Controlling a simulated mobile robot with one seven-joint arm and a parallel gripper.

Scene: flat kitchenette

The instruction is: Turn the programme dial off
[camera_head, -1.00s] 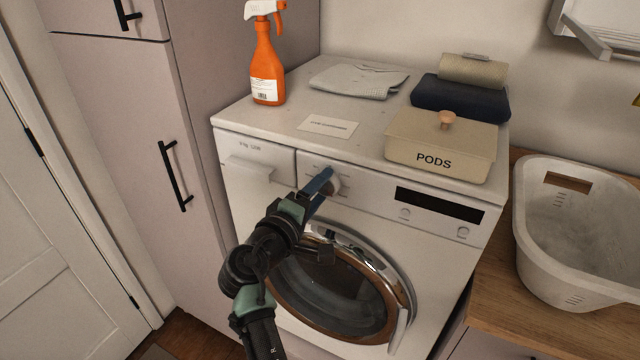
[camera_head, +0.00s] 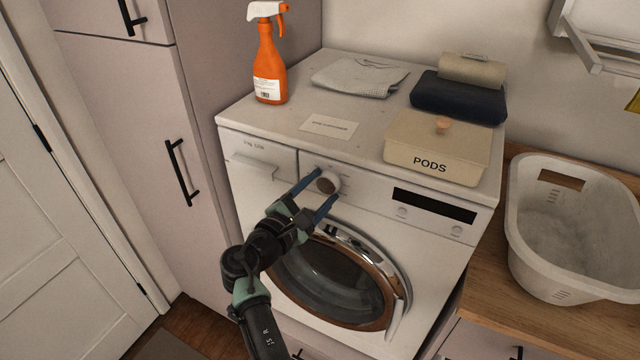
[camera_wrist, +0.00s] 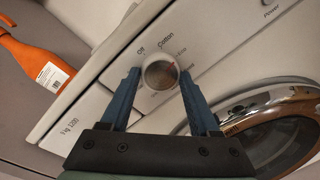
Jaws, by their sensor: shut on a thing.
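The programme dial (camera_head: 328,181) is a round silvery knob on the front panel of the white washing machine (camera_head: 250,185). In the wrist view the dial (camera_wrist: 161,74) shows a small red mark at its right side. The "Off" label (camera_wrist: 140,50) is printed above left of the dial, and "Cotton" (camera_wrist: 166,42) above it. My gripper (camera_head: 327,184) is shut on the dial, with one blue finger on each side. It also shows in the wrist view (camera_wrist: 159,75), with the dial between the fingertips.
The round glass door (camera_head: 335,285) is below my gripper. On top stand an orange spray bottle (camera_head: 269,65), a folded grey cloth (camera_head: 358,78), a card (camera_head: 329,126), a PODS box (camera_head: 436,155) and rolled towels (camera_head: 457,97). A white basket (camera_head: 560,270) is at right.

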